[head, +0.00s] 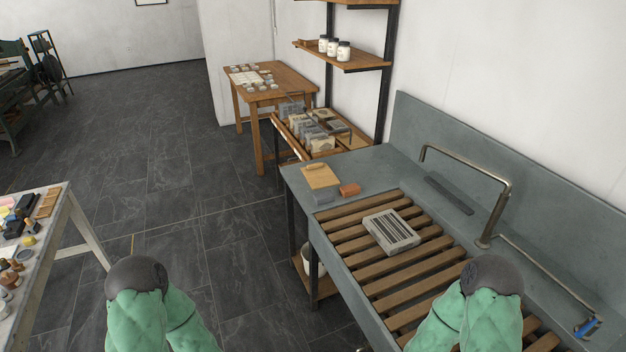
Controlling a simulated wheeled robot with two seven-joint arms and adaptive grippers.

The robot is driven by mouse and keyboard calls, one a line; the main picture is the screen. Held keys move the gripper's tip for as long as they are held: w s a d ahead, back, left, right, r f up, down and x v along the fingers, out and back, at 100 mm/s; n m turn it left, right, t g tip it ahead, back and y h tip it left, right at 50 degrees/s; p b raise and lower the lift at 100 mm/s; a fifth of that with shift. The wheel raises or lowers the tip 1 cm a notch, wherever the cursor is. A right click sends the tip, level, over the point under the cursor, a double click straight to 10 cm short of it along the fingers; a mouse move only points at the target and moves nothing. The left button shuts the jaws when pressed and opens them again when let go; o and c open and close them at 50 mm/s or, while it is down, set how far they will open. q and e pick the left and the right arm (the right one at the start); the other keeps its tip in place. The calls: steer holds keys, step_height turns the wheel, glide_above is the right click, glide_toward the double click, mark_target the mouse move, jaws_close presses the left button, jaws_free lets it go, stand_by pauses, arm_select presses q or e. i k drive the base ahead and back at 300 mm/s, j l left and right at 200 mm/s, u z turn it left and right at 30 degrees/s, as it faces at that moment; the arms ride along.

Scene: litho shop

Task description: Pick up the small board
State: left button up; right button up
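A small tan board (320,176) lies flat on the grey counter at the far left corner of the sink unit. A small darker spot shows at its far edge. My two arms show only as green-covered links with dark rounded ends at the bottom of the head view, well short of the board. Neither gripper's fingers can be seen.
A grey striped stone (391,232) rests on the wooden slats (350,219) of the sink. A bent metal pipe (508,188) rises on the right. A side table (58,225) with tools stands at left. The floor between is clear.

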mark_target(319, 175)
steer(key=i+j+u, duration=0.1)
steer(key=u, duration=0.4)
steer(key=i+u, duration=0.2)
steer(key=u, duration=0.25)
steer(key=i, duration=0.95)
steer(key=i+j, duration=0.1)
steer(key=i, duration=0.85)
steer(key=i+z, duration=0.1)
steer(key=i, duration=0.8)
steer(key=i+j, duration=0.15)
steer(key=i, duration=0.8)
steer(key=z, duration=0.5)
steer(key=i+z, duration=0.1)
steer(key=z, duration=0.9)
steer(key=i+j+z, duration=0.1)
steer(key=z, duration=0.35)
